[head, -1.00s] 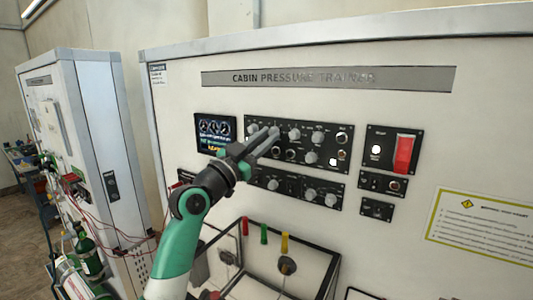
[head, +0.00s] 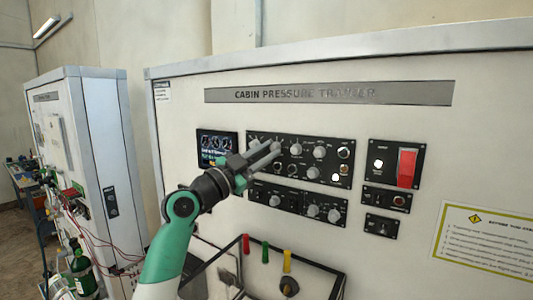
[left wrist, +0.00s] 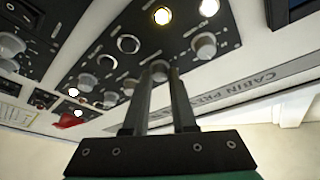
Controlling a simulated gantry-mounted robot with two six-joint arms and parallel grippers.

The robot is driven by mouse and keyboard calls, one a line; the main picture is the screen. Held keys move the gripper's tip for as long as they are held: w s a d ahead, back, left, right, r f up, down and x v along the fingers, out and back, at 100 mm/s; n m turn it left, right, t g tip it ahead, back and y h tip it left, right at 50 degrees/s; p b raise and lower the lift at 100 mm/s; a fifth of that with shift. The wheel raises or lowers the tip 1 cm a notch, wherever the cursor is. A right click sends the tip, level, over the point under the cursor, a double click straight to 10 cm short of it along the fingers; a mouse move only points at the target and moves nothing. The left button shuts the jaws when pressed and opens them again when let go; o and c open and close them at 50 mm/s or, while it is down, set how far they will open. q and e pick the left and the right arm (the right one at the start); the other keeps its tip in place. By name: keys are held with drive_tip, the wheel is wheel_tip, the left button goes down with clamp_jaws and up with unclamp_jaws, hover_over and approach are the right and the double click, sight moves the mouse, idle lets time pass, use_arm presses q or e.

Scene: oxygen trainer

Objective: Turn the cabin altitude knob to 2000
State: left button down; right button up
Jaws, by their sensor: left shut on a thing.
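The upper black control panel (head: 310,174) on the cabin pressure trainer carries a row of grey knobs. My left gripper (head: 274,148) reaches in from the left with its fingertips at the second knob from the left in that row. In the left wrist view, my left gripper (left wrist: 159,82) is shut on this knob (left wrist: 159,67), one fingertip on each side. The fingers mostly hide the knob in the head view. The knob labels and its pointer setting are too small or blurred to read. My right gripper is not in view.
Neighbouring knobs (head: 296,149) sit close beside the held one. A small display (head: 217,147) is at the left, a red switch (head: 407,167) at the right. A lower knob panel (head: 298,201) and red, green and yellow posts (head: 265,249) are below.

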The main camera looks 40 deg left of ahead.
use_arm(q)
drive_tip(key=c, duration=0.7)
unclamp_jaws()
drive_tip(key=p+v, duration=0.5)
drive_tip(key=v, duration=0.6)
drive_tip(key=shift+s+f, duration=0.1)
drive_tip(key=shift+s, duration=0.2)
